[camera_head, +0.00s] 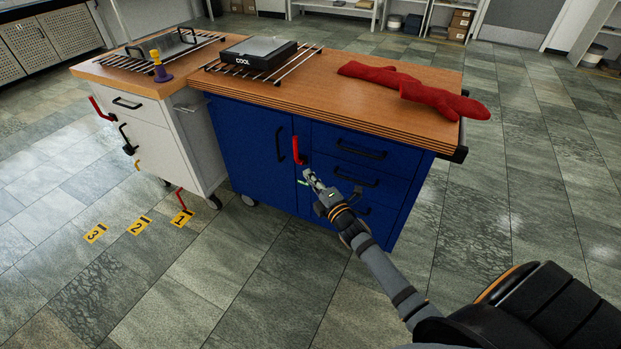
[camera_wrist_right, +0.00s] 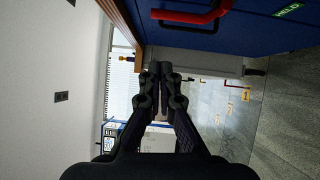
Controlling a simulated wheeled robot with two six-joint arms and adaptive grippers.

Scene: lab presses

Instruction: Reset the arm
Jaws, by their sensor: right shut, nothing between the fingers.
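My right gripper (camera_head: 311,180) is shut and empty in the head view. It is in front of the blue cabinet (camera_head: 248,140), just below a red handle (camera_head: 298,151). In the right wrist view my gripper (camera_wrist_right: 161,72) shows with its fingers together. The red handle (camera_wrist_right: 190,16) is near the top of that view on the blue panel, apart from the fingers. A green "HELD" label (camera_wrist_right: 288,10) is on the panel beside it. My left gripper is not in view.
The cabinet's wooden top (camera_head: 370,108) bears red mitts (camera_head: 415,90), a rack and a black "COOL" device (camera_head: 259,53). A white cabinet (camera_head: 165,140) stands at the left. Yellow floor markers (camera_head: 139,226) lie before it. The floor in front is clear.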

